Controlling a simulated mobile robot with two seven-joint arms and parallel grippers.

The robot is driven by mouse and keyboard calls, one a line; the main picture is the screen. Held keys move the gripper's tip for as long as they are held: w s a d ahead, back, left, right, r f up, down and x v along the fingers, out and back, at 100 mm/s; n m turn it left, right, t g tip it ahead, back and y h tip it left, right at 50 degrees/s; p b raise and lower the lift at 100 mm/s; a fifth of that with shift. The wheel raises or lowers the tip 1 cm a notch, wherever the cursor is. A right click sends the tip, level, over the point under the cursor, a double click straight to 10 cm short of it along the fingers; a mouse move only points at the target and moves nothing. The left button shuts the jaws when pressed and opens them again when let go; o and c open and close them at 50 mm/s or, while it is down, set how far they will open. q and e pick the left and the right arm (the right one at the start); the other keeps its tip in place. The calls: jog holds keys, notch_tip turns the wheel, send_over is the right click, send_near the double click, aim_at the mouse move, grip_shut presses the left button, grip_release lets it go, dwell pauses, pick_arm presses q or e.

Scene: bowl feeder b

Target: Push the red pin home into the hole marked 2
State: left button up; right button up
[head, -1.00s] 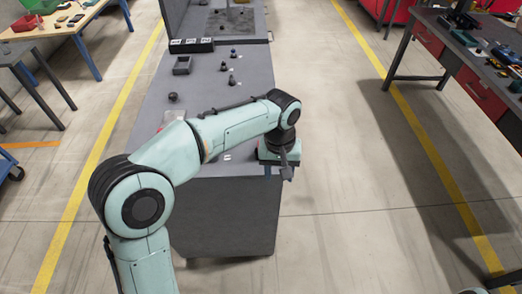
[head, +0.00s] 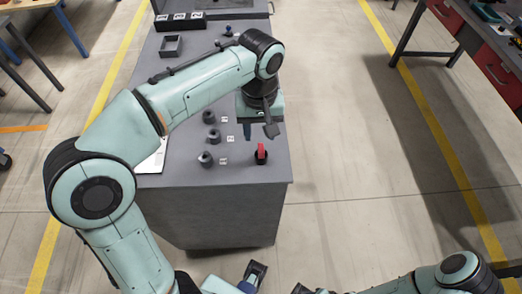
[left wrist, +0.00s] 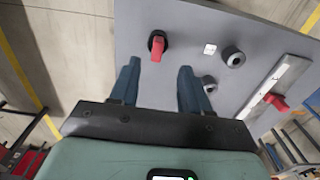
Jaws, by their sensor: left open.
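The red pin (head: 261,151) stands on a dark round base near the table's right front corner. It also shows in the left wrist view (left wrist: 157,47), ahead of the fingers. My left gripper (head: 259,130) is open and empty, just behind the pin in the head view, with space between its fingertips (left wrist: 160,70) and apart from the pin. Grey round sockets with dark holes (head: 205,158) (head: 214,136) (head: 208,117) stand left of it, each beside a small white label; the digits are too small to read. My right gripper (head: 252,277) is partly visible at the bottom edge.
A white plate (head: 152,160) lies at the table's left edge; a second red piece (left wrist: 277,102) shows on it in the left wrist view. A grey open box (head: 171,46) and a black numbered bin (head: 181,21) stand farther back. The front table strip is clear.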

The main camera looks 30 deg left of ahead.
aim_at(261, 147)
pick_arm(q)
jog(key=f, duration=0.2)
jog(key=f+b, duration=0.1)
jog(key=f, duration=0.5)
jog(key=shift+w, duration=0.25)
grip_shut()
